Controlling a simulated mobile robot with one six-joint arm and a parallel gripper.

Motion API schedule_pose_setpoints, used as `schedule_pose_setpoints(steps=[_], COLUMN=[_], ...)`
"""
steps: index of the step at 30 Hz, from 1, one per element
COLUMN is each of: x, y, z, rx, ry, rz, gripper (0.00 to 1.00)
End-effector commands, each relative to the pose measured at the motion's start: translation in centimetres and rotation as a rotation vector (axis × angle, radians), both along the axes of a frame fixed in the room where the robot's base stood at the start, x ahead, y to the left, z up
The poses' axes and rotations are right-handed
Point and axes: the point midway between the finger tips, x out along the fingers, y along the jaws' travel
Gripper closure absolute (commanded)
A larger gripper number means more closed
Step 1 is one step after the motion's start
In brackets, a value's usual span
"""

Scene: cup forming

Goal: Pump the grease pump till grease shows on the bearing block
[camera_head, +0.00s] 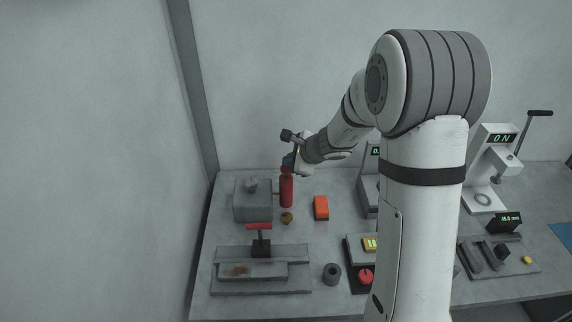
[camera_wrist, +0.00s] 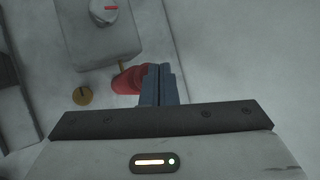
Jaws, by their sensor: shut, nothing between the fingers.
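The grease pump looks to be the upright red cylinder (camera_head: 286,191) at the back left of the bench. In the wrist view its red body (camera_wrist: 127,79) shows left of my fingertips, with a small brass-coloured stem. My gripper (camera_head: 288,161) is over the top of the pump, fingers shut with nothing between them. The shut fingers (camera_wrist: 158,84) overlap the pump's edge in the wrist view; I cannot tell whether they touch it. A grey block with a round top (camera_head: 253,204), likely the bearing block, stands just left of the pump. I see no clear grease on it.
A small brass-coloured piece (camera_head: 287,217) lies in front of the pump. An orange box (camera_head: 321,207) stands to its right. A fixture with a red T-handle (camera_head: 259,227) is in front. A white press (camera_head: 490,175) stands at the right. My arm hides part of the bench.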

Motion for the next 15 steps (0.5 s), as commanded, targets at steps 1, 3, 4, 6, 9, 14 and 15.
schedule_pose_setpoints(steps=[1,3,4,6,9,14,15], x=[0.02,0.03,0.03,0.04,0.05,0.06,0.06], y=[0.01,0.02,0.02,0.01,0.02,0.02,0.02], z=[0.52,0.71,0.72,0.7,0.66,0.84,1.04], rx=[0.0,0.001,0.001,0.001,0.001,0.001,0.001], ry=[-0.002,-0.001,-0.001,-0.001,-0.001,-0.002,-0.002], rz=[0.001,0.0,0.0,0.0,0.0,-0.001,-0.001], gripper=[1.0,1.0,1.0,1.0,1.0,1.0,1.0])
